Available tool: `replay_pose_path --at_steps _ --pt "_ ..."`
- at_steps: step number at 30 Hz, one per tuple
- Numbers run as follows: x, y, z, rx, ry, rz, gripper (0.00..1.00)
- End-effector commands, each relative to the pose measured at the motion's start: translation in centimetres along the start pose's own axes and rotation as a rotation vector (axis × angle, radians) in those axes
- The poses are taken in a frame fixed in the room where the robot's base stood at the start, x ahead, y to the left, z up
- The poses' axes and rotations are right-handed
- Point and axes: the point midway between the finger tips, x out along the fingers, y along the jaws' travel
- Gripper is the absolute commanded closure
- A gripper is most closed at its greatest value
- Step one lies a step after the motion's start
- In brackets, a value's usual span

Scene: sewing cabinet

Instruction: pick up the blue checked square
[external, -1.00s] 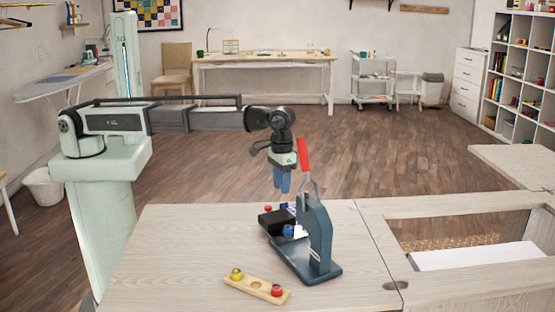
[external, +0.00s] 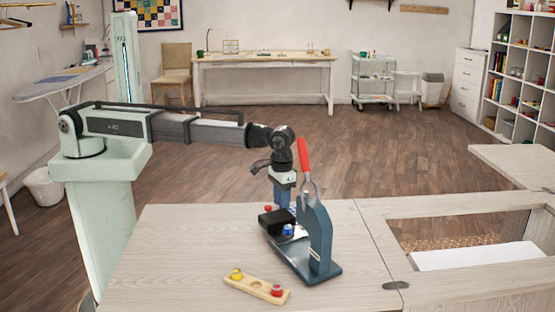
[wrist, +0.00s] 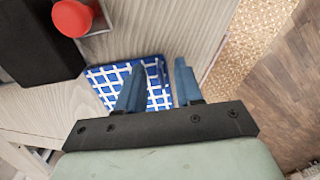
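The blue checked square (wrist: 158,98), blue with white grid lines, lies on the pale table top in the wrist view. My gripper (wrist: 158,74) is open, with two blue fingers pointing down. In the wrist view the left finger is over the square and covers part of it; the right finger is just past its right edge. In the external view my gripper (external: 284,200) is low behind the press, its fingertips hidden, and the square is mostly hidden there. I cannot tell whether the fingers touch the square.
A dark blue press (external: 318,235) with a red handle (external: 303,155) stands close in front of my gripper. A black block (external: 276,221) and a red knob (wrist: 72,17) are beside the square. A wooden strip (external: 255,288) with yellow and red pieces lies nearer. The table's left side is clear.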

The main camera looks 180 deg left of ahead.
Motion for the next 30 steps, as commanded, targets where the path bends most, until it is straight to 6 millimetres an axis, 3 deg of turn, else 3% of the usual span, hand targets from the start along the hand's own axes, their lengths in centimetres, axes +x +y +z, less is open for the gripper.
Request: replay_pose_path --at_steps 11,25,30 --pt "0.0 0.0 0.0 0.000 0.000 0.000 1.00" --pt "-0.1 0.0 0.0 0.000 0.000 0.000 1.00" --pt "-1.2 0.0 0.0 0.000 0.001 0.001 1.00"
